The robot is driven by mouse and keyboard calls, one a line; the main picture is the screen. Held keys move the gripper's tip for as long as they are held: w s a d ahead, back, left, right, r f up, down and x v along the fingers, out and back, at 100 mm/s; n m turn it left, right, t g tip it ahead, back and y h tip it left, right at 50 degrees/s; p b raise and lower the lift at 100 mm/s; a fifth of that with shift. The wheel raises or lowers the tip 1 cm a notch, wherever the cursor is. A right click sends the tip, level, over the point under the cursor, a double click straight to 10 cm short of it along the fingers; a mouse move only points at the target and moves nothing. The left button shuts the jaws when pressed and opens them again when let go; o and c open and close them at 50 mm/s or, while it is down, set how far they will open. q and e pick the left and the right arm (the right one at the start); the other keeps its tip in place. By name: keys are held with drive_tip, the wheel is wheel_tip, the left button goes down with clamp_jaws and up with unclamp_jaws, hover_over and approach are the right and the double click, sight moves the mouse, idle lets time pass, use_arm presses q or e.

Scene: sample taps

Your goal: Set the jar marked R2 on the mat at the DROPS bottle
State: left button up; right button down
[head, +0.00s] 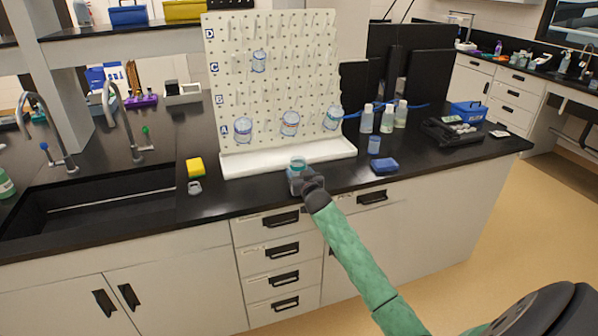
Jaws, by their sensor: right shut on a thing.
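My right gripper (307,182) is shut on a clear jar (297,175) with a teal-blue rim. It holds the jar near the counter's front edge, just in front of the white tray at the foot of the pegboard. The gripper partly hides the jar, and I cannot read its mark. Three white-capped bottles (387,118) stand right of the pegboard; their labels are too small to tell which is DROPS. I cannot make out a mat clearly. My left gripper is not in view.
A white pegboard (268,95) with lettered rows carries several jars. Its tray (250,163) lies in front. A small blue jar-like container (375,144) and a blue block (384,166) stand on the black counter at right. A yellow sponge (195,168) and a sink lie left.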

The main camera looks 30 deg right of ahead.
drive_tip(key=shift+f, duration=0.1)
drive_tip(key=c, duration=0.9)
unclamp_jaws()
drive_tip(key=o, duration=0.5)
drive_tip(key=shift+c, duration=0.2)
